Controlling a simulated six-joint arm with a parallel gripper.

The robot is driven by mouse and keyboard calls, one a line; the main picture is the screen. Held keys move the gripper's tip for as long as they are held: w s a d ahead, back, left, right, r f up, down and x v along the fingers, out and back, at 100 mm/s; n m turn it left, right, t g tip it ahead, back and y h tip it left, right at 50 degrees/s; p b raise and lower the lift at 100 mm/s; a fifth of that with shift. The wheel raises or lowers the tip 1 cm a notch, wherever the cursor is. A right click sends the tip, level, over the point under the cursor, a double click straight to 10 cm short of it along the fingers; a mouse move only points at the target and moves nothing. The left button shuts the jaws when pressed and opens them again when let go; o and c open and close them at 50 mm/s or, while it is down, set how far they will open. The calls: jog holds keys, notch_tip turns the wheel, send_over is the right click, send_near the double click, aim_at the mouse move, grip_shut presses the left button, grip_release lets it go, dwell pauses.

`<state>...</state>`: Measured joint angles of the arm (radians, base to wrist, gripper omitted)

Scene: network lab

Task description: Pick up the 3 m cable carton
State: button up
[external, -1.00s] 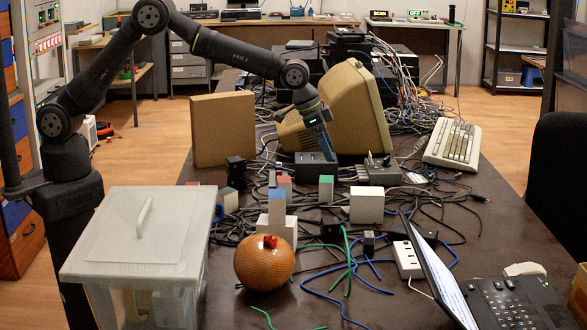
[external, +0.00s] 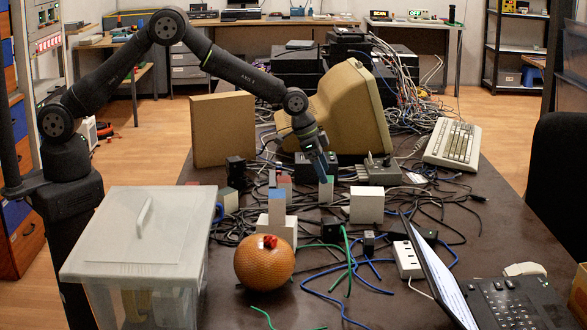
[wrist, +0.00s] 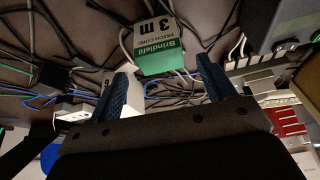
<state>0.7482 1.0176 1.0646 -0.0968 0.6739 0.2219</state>
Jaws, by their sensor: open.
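The 3 m cable carton (wrist: 160,38) is a small white and green box, marked "3 m" and "patch cord", at the top middle of the wrist view. In the external view the carton (external: 326,192) stands among cables in the middle of the table, partly hidden by my fingers. My gripper (external: 323,172) points down at its upper part. In the wrist view my open gripper (wrist: 166,66) has its two blue fingers apart, with the carton's green end showing in line with the gap. I cannot tell whether the fingers touch it.
A blue-topped carton (external: 277,203) stands nearby on the left, and a white box (external: 367,205) on the right. Loose cables cover the table around the carton.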

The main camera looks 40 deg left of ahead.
aim_at(329, 186)
jog(key=shift+x, duration=2.95)
jog(key=shift+a, duration=0.1)
jog(key=c, duration=1.1)
